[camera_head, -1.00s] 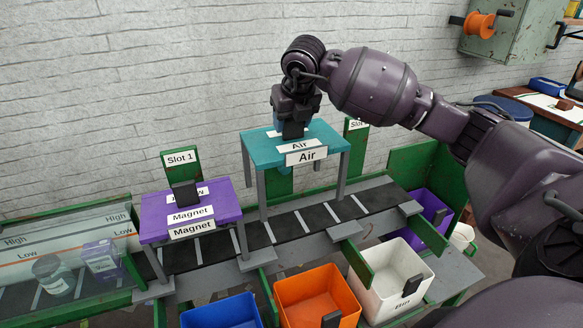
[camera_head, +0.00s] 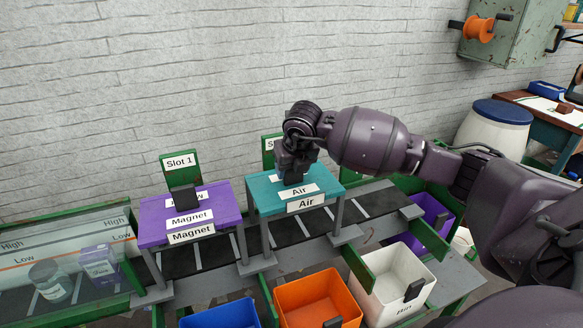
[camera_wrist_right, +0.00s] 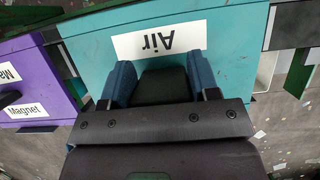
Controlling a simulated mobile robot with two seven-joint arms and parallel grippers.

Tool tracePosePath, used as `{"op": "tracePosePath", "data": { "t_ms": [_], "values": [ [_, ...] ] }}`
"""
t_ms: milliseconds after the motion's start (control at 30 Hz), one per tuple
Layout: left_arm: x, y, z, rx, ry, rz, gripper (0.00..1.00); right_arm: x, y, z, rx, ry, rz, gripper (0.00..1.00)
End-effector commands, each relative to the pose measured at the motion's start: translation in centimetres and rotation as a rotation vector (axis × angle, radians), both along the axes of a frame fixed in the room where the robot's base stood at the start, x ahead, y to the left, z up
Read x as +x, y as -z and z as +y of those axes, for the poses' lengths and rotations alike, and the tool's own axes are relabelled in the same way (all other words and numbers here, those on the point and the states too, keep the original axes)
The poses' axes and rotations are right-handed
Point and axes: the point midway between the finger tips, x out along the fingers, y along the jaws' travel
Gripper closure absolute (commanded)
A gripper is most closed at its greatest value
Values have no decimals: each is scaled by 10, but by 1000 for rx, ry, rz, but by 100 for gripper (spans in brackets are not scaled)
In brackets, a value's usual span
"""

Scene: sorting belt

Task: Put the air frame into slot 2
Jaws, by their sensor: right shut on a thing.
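The air frame (camera_head: 262,193) is a teal table-like frame with grey legs and "Air" labels. It stands upright over the belt, just right of the purple magnet frame, its front legs reaching down to grey plates at the belt edge. I cannot tell whether they bear weight. My right gripper (camera_head: 293,177) is shut on the black handle on top of the air frame. In the right wrist view, blue fingertips (camera_wrist_right: 161,80) flank this handle, with the teal top (camera_wrist_right: 230,50) beneath. A green slot sign (camera_head: 268,148) stands behind, its number hidden by my arm. My left gripper is out of view.
The purple magnet frame (camera_head: 150,215) stands at the Slot 1 sign (camera_head: 181,166), close on the left. Blue (camera_head: 222,314), orange (camera_head: 305,290) and white (camera_head: 398,262) bins stand in front. The belt (camera_head: 372,203) to the right is bare. A brick wall is behind.

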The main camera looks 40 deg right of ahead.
Motion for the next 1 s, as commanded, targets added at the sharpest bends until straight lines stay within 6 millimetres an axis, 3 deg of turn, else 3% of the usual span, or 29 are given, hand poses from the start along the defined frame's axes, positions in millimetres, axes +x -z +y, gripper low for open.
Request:
{"op": "tracePosePath", "data": {
  "t_ms": [367, 400, 533, 833, 1000],
  "values": [
    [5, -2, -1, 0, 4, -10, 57, 1, 1, 0, 0, 0, -4, 100],
    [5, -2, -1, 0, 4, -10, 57, 0, 1, 0, 0, 0, -2, 39],
    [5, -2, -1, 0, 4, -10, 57, 0, 1, 0, 0, 0, -2, 19],
    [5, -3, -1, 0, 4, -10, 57, 0, -1, 0, 0, 0, -2, 19],
    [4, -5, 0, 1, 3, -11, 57, -4, -15, 1, 0, -1, -3, 19]
  ]
}}
